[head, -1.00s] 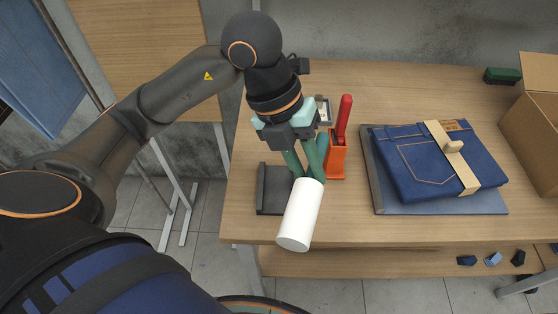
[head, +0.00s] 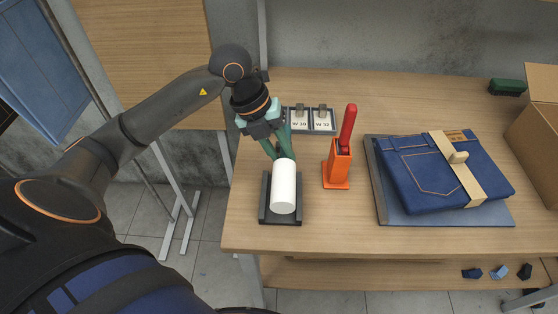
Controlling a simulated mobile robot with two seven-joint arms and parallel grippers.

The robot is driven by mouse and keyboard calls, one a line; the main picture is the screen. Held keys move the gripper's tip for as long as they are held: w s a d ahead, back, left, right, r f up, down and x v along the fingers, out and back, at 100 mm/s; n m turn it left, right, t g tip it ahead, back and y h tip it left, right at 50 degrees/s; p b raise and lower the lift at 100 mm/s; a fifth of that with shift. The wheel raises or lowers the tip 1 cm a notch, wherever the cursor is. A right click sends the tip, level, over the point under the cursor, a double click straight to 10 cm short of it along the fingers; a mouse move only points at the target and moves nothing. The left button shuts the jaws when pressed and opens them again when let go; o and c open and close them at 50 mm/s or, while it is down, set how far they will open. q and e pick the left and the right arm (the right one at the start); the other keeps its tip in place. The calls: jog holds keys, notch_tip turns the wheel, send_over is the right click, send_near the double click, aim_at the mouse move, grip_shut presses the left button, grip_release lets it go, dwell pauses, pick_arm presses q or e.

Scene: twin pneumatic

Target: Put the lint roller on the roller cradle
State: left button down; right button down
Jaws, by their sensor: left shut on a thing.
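The lint roller (head: 284,188) shows as a white cylinder, its length pointing toward the table's front edge. Its handle end is hidden between my fingers. The roller cradle (head: 266,211) is a dark grey tray with raised sides near the table's front left. The white cylinder lies over the cradle, between its sides; I cannot tell whether it rests on the base. My left gripper (head: 279,155), with green fingers, is shut on the lint roller at its far end, just behind the cradle. My right gripper is not in view.
An orange holder (head: 338,165) with a red-handled tool (head: 348,125) stands right of the cradle. Two size cards (head: 310,121) lie behind. Folded jeans (head: 425,175) on a grey board (head: 385,213) and a cardboard box (head: 540,115) fill the right side.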

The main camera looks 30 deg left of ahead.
aim_at(279, 162)
pick_arm(q)
jog(key=shift+w+a+f, duration=0.25)
jog(key=shift+a+f, duration=0.05)
jog(key=shift+f, duration=0.15)
jog(key=shift+w+a+f, duration=0.1)
jog(key=shift+a+f, duration=0.05)
jog(key=shift+f, duration=0.8)
jog(key=shift+w+a+f, duration=0.1)
jog(key=shift+f, duration=0.85)
jog(key=c, duration=1)
grip_release()
jog(key=shift+f, duration=0.15)
jog(key=shift+o, duration=0.2)
jog(key=v, duration=1.2)
